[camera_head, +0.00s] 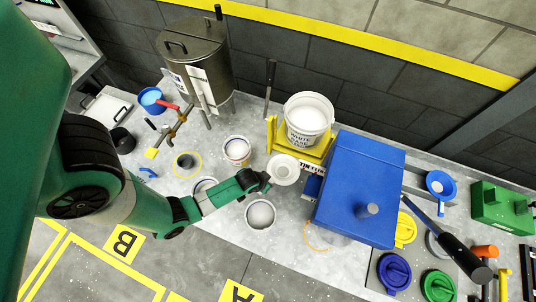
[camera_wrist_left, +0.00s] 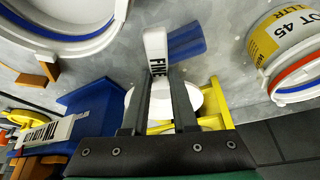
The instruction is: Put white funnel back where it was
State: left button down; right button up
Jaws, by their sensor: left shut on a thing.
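The white funnel (camera_head: 284,169) is a small white round cup in the head view, in front of the yellow stand. My left gripper (camera_head: 264,181) is shut on it at its near-left side. In the left wrist view, my left gripper (camera_wrist_left: 158,88) has a white tab marked "FINE" (camera_wrist_left: 155,50) between its fingers. A white rounded part shows behind the right finger, but the fingers hide much of it. My right gripper is not in view.
A white labelled pail (camera_head: 305,118) stands on the yellow stand (camera_head: 283,144), beside a large blue machine (camera_head: 358,185). Open tins (camera_head: 260,214) (camera_head: 237,150) stand near my gripper. A blue funnel (camera_head: 440,185) and coloured lids (camera_head: 394,272) lie at the right.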

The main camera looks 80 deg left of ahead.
pick_arm(q)
jog(key=shift+f+b, duration=0.65)
jog(key=shift+f, duration=1.05)
jog(key=shift+f, duration=0.25)
jog(key=c, duration=0.7)
grip_release()
jog(key=shift+r, duration=0.1)
jog(key=p+v, duration=0.8)
jog(key=v, duration=0.3)
jog(key=shift+r+p, duration=0.3)
jog(key=shift+r, duration=0.15)
jog(key=shift+s+d+r, duration=0.1)
jog(key=shift+s+r, duration=0.05)
jog(key=shift+r, duration=0.05)
jog(key=shift+o, duration=0.5)
